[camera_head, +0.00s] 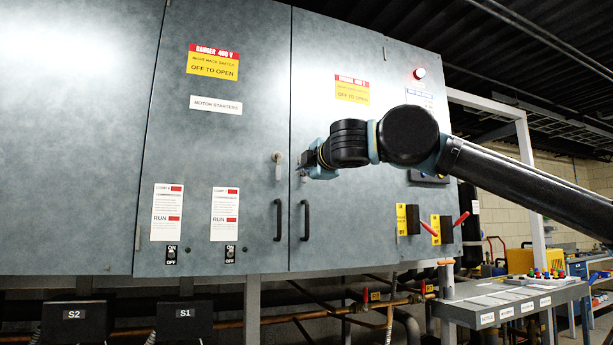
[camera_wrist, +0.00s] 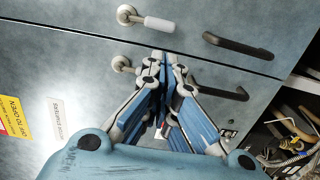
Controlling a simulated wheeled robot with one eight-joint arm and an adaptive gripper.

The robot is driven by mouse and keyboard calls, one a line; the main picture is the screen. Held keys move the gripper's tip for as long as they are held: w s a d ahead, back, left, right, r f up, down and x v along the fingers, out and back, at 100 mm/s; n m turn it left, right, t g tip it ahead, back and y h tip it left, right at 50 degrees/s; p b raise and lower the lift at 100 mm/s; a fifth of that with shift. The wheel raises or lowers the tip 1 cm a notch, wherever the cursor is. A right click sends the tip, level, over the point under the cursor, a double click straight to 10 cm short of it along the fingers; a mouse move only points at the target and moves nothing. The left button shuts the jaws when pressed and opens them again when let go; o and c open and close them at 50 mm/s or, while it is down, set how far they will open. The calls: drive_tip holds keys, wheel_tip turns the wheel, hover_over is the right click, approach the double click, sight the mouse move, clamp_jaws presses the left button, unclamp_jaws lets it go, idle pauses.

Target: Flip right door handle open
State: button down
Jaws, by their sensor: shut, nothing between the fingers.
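The right door handle is a round metal pivot with a pale grip (camera_wrist: 160,25), at the top of the wrist view on the right door. The grip hangs down along the door. In the head view my gripper hides most of this handle. My gripper (camera_head: 306,163) is shut and empty, in front of the door near the seam. In the wrist view its closed fingertips (camera_wrist: 166,58) appear below the right handle's grip. I cannot tell whether they touch anything.
The left door's matching handle (camera_head: 278,167) hangs down across the seam; its pivot (camera_wrist: 121,63) shows beside my fingers. Black pull bars stand below, on the left door (camera_head: 278,220) and right door (camera_head: 305,220). Red-levered switches (camera_head: 461,219) are at the right. A control desk (camera_head: 515,300) stands lower right.

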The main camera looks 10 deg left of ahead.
drive_tip(key=shift+x, duration=4.35)
drive_tip(key=shift+f, duration=0.1)
